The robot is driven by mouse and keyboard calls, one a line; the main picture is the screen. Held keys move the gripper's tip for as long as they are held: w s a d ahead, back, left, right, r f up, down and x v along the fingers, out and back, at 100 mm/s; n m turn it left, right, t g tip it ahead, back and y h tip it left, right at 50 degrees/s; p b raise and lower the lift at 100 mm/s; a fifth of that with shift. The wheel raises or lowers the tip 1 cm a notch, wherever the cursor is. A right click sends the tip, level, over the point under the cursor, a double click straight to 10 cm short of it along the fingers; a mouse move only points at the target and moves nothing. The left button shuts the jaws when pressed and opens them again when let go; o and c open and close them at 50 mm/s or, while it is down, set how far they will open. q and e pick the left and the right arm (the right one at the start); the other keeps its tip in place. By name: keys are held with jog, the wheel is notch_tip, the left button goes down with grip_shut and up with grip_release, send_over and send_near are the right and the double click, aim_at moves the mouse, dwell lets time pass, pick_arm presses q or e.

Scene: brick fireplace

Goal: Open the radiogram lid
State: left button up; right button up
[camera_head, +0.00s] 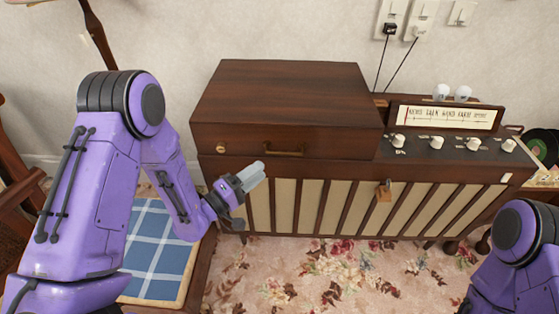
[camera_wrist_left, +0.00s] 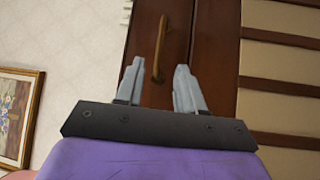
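The radiogram (camera_head: 330,200) is a dark wooden cabinet with pale slatted panels. Its lid (camera_head: 285,95), at the left of the top, is shut. A slim brass handle (camera_head: 284,153) is on the lid's front, with a round brass lock left of it. My left gripper (camera_head: 252,174) is in front of the cabinet, just below and left of the handle. In the left wrist view its grey fingers (camera_wrist_left: 159,66) are apart and empty, with the handle (camera_wrist_left: 161,38) beyond and between the tips. Only part of my right arm shows at the lower right; its gripper is hidden.
A control panel with white knobs (camera_head: 437,143) and a tuning dial (camera_head: 445,116) is right of the lid. A blue checked seat (camera_head: 160,250) stands at the lower left. Floral carpet (camera_head: 330,275) lies clear in front.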

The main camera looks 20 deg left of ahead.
aim_at(280, 157)
pick_arm(q)
jog(key=p+x, duration=0.1)
jog(key=x, duration=0.7)
jog(key=shift+w+d, duration=0.2)
jog(key=shift+w, duration=0.05)
grip_shut()
jog(key=shift+r, duration=0.15)
